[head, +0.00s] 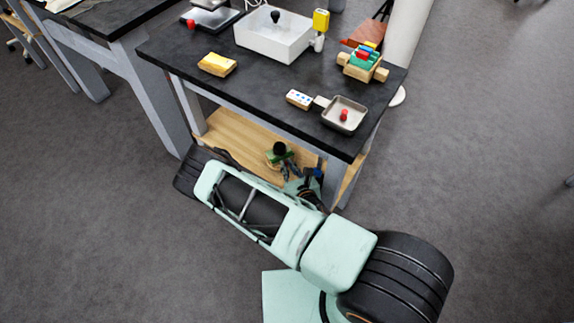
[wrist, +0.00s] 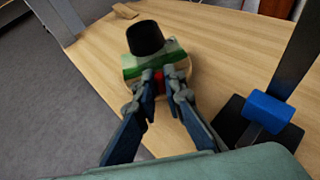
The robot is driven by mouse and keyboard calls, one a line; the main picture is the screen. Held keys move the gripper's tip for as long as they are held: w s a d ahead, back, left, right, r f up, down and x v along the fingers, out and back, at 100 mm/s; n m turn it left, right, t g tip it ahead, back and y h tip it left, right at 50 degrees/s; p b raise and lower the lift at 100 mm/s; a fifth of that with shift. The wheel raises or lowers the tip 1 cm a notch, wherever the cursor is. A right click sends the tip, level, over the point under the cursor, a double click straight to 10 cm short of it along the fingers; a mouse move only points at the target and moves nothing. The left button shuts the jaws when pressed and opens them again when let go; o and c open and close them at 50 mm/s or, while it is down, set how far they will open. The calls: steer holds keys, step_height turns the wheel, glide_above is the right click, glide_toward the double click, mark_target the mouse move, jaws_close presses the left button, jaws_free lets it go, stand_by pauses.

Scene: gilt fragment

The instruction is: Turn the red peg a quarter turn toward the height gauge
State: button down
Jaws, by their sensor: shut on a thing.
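The red peg (wrist: 158,76) shows as a small red patch at the near side of a green block (wrist: 133,72) with a black round top (wrist: 145,37). My gripper (wrist: 160,88) is shut on the red peg, one finger on each side, and the fingers hide most of it. The height gauge (wrist: 265,112), a dark upright with a blue slider on a black base, stands to the right of my gripper in the wrist view. In the head view, the green block (head: 272,158) and the gauge's blue slider (head: 318,172) show at the lower shelf; the peg cannot be made out there.
All this is on the wooden lower shelf (head: 235,137) under a black-topped table (head: 270,95). A small pale wooden piece (wrist: 125,11) lies at the shelf's far left. The table above carries a white box (head: 272,45), a metal tray (head: 344,115) and a yellow block (head: 217,64).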

steer(key=shift+w+r, duration=0.1)
steer(key=c, duration=2.3)
jaws_free()
steer(key=v, duration=1.2)
